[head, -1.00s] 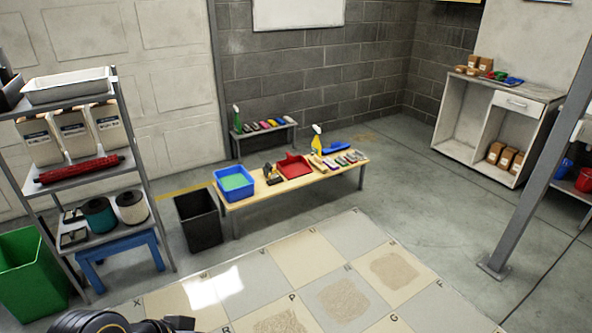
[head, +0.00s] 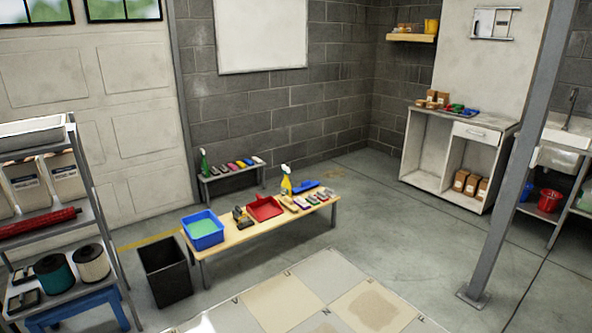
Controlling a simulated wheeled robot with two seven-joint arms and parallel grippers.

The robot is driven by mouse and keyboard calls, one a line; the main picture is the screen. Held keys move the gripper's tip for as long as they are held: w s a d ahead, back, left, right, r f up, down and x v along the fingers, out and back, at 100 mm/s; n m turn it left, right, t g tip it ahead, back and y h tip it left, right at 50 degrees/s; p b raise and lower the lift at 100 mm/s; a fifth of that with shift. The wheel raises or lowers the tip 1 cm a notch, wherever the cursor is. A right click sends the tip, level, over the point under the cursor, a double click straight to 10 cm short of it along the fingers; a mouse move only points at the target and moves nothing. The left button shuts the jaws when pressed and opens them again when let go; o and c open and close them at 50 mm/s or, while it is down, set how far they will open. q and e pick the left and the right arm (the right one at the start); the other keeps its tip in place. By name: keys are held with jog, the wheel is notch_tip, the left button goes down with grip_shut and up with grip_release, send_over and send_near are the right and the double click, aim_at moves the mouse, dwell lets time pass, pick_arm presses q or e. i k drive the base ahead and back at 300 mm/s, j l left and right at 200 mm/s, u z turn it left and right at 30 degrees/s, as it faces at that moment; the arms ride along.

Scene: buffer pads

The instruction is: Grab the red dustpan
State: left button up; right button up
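The red dustpan (head: 265,208) lies on the low wooden table (head: 236,236) in the middle of the head view. A dark tool with a yellowish part (head: 241,216) is just left of it, and a yellow spray bottle (head: 286,183) stands just behind its right side. Neither of my grippers shows in the head view. Nothing is touching the dustpan from above.
A blue basin (head: 203,236) with green contents sits on the table's left end. A black bin (head: 165,272) stands left of the table, and a metal shelf (head: 88,222) farther left. A grey post (head: 515,170) rises at right. Tiled floor (head: 290,290) in front is clear.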

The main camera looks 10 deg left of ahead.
aim_at(263, 210)
jog(key=i+j+u, duration=0.25)
jog(key=i, duration=0.85)
jog(key=i+u, duration=0.3)
jog(key=i, duration=0.75)
jog(key=i+z, duration=0.15)
jog(key=i, duration=0.3)
jog(key=i+j+z, duration=0.15)
jog(key=i, duration=0.25)
jog(key=i+j+z, duration=0.15)
jog(key=i, duration=0.3)
jog(key=i+j+z, duration=0.15)
jog(key=i, duration=0.25)
jog(key=i+j+z, duration=0.75)
jog(key=i+j, duration=0.15)
jog(key=i, duration=0.05)
